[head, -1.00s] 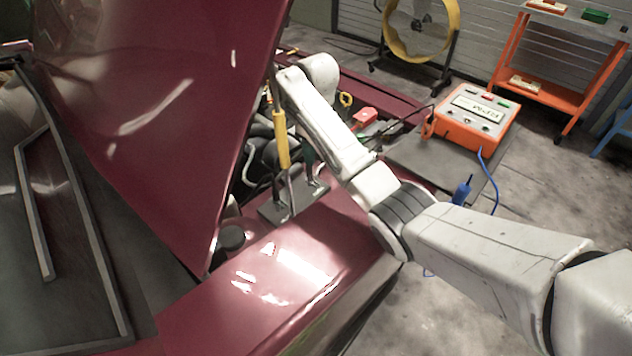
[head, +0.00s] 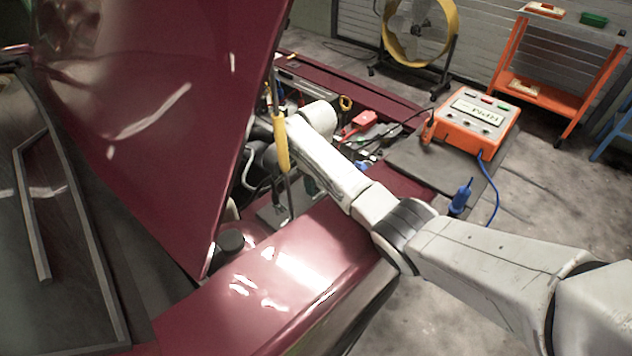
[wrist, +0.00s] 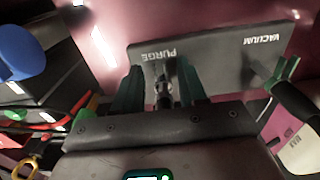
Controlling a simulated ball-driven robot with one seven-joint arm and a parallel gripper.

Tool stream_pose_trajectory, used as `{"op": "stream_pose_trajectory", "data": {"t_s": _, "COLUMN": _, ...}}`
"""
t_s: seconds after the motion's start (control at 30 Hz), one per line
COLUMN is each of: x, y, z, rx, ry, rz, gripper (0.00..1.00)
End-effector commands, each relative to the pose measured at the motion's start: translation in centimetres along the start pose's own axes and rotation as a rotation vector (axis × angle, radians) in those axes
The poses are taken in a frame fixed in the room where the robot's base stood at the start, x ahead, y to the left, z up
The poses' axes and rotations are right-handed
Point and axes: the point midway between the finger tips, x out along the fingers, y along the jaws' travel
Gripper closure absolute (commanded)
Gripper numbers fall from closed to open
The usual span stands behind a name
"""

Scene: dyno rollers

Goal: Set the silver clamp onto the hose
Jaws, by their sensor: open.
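In the wrist view, my gripper (wrist: 160,88) has two dark green fingers, spread apart. Between them is a small dark, metallic fitting (wrist: 162,92), in line with the PURGE label of a grey plate (wrist: 212,50). I cannot tell whether this fitting is the silver clamp or part of the hose, nor whether the fingers touch it. At the right, a green piece (wrist: 284,72) sits by the VACUUM label, beside a dark hose-like cylinder (wrist: 296,102).
The raised maroon hood (head: 150,110) rises left of my arm, with a yellow-sleeved strut (head: 281,145) close beside it. The maroon fender (head: 290,255) lies below. An orange RPM box (head: 475,118) and a blue-handled tool (head: 461,196) are at the right.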

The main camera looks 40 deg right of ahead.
Motion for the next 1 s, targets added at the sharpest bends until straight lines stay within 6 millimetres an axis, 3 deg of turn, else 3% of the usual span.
{"op": "stream_pose_trajectory", "data": {"t_s": 0.47, "x": -0.04, "y": -0.01, "z": -0.01, "rx": 0.000, "ry": 0.000, "rz": 0.000, "gripper": 1.00}}
{"op": "stream_pose_trajectory", "data": {"t_s": 1.0, "x": -0.30, "y": -0.02, "z": -0.03, "rx": 0.000, "ry": 0.001, "rz": 0.000, "gripper": 1.00}}
